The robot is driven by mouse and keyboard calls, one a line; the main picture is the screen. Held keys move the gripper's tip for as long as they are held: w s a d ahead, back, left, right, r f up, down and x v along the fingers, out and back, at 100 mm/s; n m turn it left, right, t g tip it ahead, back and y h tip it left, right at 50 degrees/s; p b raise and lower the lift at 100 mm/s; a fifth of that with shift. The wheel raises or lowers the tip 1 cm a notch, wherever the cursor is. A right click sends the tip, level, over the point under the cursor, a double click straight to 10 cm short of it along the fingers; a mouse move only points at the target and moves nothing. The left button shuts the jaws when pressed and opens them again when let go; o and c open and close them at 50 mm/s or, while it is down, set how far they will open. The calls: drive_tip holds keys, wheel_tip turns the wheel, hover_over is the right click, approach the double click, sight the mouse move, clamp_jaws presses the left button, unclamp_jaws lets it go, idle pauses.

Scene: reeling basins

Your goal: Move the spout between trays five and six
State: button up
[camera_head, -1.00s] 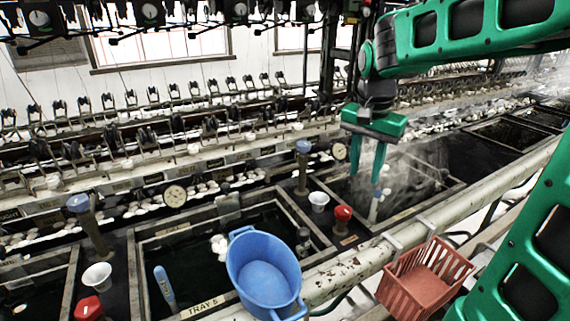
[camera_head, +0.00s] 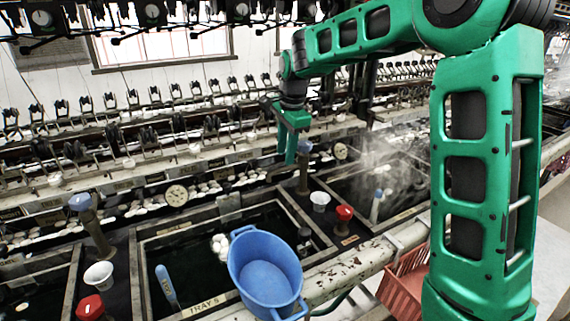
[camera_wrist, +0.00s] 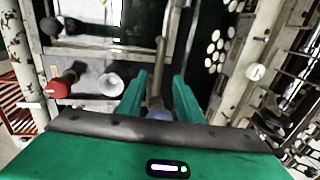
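The spout (camera_head: 303,172) is a brown upright post with a blue cap, on the dark divider between tray five (camera_head: 205,306), labelled TRAY 5, and tray six (camera_head: 400,216). My gripper (camera_head: 290,162) points down right at the spout's blue cap, which shows just right of the fingers in the head view. In the wrist view the spout's pipe (camera_wrist: 160,50) and blue cap (camera_wrist: 158,112) lie between the two green fingers of my gripper (camera_wrist: 160,74). The fingers are apart, with gaps showing beside the spout. Whether either touches it I cannot tell.
A white funnel (camera_head: 320,200) and a red knob (camera_head: 344,213) stand on the same divider. A blue tub (camera_head: 264,270) sits at tray five's front edge. A red basket (camera_head: 405,285) is partly behind my arm. Another blue-capped spout (camera_head: 90,222) stands left. Steam rises over tray six.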

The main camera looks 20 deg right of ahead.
sight(285, 167)
drive_tip(key=shift+w+f, duration=0.25)
drive_tip(key=shift+f, duration=0.95)
drive_tip(key=shift+w+f, duration=0.2)
drive_tip(key=shift+f, duration=0.95)
clamp_jaws()
